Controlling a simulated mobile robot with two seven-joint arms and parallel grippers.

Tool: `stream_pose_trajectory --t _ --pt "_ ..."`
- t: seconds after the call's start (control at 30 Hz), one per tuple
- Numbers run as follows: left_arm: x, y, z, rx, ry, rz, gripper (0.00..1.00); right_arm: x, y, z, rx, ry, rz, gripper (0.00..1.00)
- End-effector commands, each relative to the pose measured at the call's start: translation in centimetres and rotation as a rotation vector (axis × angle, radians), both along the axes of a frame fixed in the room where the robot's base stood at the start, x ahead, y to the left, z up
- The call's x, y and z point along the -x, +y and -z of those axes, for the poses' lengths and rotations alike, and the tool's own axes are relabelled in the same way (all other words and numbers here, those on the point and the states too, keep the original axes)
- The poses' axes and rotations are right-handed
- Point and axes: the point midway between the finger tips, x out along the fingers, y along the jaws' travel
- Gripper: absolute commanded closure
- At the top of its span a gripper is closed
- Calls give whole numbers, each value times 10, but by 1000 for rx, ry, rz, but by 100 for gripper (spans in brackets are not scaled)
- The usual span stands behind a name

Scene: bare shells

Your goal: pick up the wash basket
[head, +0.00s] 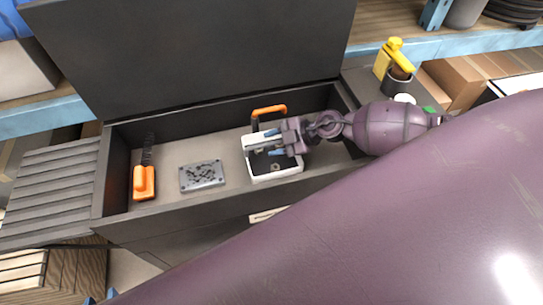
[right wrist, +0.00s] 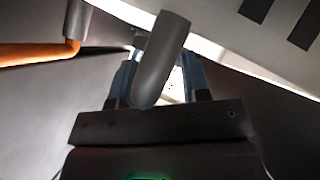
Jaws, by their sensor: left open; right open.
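The wash basket (head: 276,176) is a small white open box in the dark cabinet's tray, with an orange handle (head: 269,110) raised at its back edge. The handle also shows at the left of the right wrist view (right wrist: 35,54). My right gripper (head: 273,142) comes in from the right over the basket, blue fingers apart, and hides part of its inside. In the right wrist view a grey rod (right wrist: 163,62) stands in front of the gap between the fingers; I cannot tell whether it lies between them. My left gripper is not in view.
An orange-handled brush (head: 144,180) and a grey metal plate with holes (head: 202,175) lie left of the basket. The tray's walls and the raised dark lid (head: 200,50) close in behind. A yellow bottle (head: 388,58) stands at the right. My purple arm fills the foreground.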

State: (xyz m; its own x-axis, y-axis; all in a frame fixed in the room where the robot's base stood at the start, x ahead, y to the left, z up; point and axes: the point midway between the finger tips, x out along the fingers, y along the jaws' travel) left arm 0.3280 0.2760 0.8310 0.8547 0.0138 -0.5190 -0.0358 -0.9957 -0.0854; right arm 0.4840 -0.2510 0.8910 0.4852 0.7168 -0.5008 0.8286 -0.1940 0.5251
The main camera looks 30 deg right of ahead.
Motion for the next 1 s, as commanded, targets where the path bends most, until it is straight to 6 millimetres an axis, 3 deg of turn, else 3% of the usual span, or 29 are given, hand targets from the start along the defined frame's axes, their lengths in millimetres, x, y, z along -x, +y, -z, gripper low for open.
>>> stream_pose_trajectory --t 0.1,0.37,0.8,1.0 --pt "0 0 0 0 0 0 58 0 0 0 0 0 0 60" --pt "0 0 0 0 0 0 58 0 0 0 0 1 1 100" --pt "0 0 -1 0 -1 0 58 0 0 -2 0 -1 -1 100" --pt "0 0 -12 1 -3 0 58 -1 -1 -24 2 -4 -2 100"
